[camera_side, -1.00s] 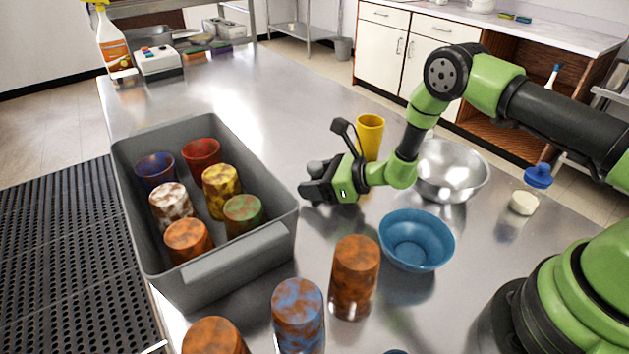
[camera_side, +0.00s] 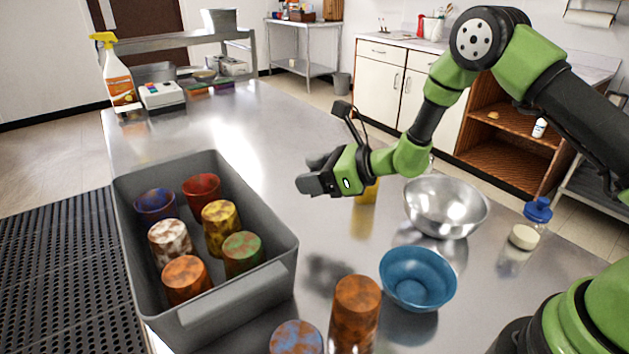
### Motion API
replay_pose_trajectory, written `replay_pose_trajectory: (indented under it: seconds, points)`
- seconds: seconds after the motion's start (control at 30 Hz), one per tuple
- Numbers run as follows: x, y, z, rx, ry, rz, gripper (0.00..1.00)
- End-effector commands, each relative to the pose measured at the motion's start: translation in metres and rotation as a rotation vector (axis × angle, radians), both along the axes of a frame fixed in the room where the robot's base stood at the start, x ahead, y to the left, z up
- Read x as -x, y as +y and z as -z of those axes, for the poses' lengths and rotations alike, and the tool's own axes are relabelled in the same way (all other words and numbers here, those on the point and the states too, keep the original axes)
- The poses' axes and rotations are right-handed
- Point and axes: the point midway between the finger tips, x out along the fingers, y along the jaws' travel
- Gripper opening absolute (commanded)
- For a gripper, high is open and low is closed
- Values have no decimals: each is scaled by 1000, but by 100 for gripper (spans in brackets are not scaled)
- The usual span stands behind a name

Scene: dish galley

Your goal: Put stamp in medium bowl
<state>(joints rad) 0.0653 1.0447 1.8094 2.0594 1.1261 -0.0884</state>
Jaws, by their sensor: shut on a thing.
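My gripper (camera_side: 313,177) is raised above the bare steel counter, between the grey bin and the bowls, pointing left. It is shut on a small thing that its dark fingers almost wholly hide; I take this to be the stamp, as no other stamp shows. A blue bowl (camera_side: 418,280) stands on the counter, lower right of the gripper. A larger shiny metal bowl (camera_side: 446,207) stands behind it. The blue bowl looks empty and is the smaller of these two; I cannot tell for sure which is the medium one.
A grey bin (camera_side: 240,290) with several mottled cups stands left. An orange-brown cup (camera_side: 356,312) and a blue mottled cup (camera_side: 296,338) stand in front. A yellow cup (camera_side: 366,192) is partly hidden behind my gripper.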

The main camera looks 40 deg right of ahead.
Motion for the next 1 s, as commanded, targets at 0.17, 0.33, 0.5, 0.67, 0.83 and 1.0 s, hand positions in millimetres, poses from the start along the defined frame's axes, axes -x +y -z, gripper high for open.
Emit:
replay_pose_trajectory:
  seconds: [0.17, 0.33, 0.5, 0.67, 0.83, 1.0]
  points:
    - [0, 0, 0, 0, 0, 1, 34]
    - [3, -18, -7, -12, 68, 57, 34]
    - [13, -55, -20, -65, 252, 203, 34]
    - [25, -82, -26, -147, 431, 344, 34]
    - [37, -104, -31, -248, 583, 472, 34]
    - [50, -124, -36, -382, 729, 601, 34]
